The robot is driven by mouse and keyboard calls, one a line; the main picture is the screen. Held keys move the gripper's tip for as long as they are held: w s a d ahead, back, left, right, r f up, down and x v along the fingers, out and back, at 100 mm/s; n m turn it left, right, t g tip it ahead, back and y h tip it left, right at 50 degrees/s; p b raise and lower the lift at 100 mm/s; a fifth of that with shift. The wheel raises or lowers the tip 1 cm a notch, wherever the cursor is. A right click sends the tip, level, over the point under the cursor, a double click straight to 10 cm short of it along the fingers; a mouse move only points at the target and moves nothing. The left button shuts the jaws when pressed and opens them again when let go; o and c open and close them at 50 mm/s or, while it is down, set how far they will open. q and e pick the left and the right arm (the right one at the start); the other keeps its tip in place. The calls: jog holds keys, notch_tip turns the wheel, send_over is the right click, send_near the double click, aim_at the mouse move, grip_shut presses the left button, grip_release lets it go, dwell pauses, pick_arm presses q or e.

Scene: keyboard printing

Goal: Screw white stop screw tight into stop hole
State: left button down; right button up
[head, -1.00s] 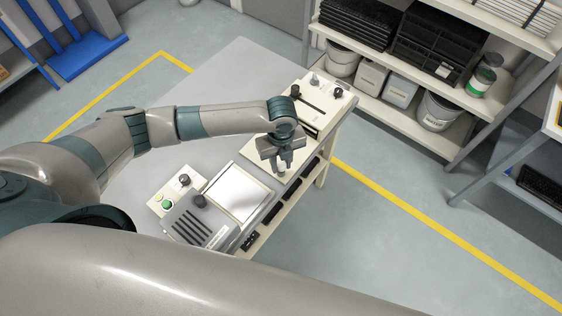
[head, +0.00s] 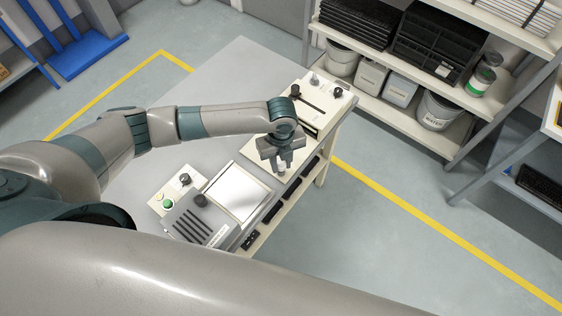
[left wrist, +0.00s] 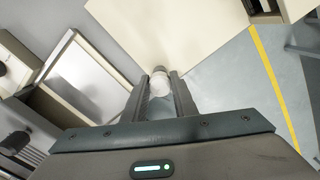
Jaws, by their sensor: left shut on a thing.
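My left gripper (head: 282,166) is over the cream panel (head: 258,150) at the machine's right edge, pointing down. In the left wrist view its two fingers are shut on a white rounded piece, the white stop screw (left wrist: 160,84). The screw sits between the fingertips, with a greyish end beyond them over the cream panel (left wrist: 180,28). The stop hole cannot be made out; whether the screw touches the panel or is in a hole cannot be told. My right gripper is not in view.
A unit with a white plate (head: 237,191), a black knob (head: 200,200) and a green button (head: 168,204) stands at the front. A cream block with a black lever (head: 307,99) is behind. A shelf with buckets (head: 437,110) stands right. Grey tabletop (head: 222,85) at the back is clear.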

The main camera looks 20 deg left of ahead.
pick_arm(q)
jog(key=shift+f, duration=0.4)
jog(key=shift+f, duration=0.1)
jog(key=c, duration=2)
grip_release()
grip_shut()
jog(key=shift+f, duration=0.1)
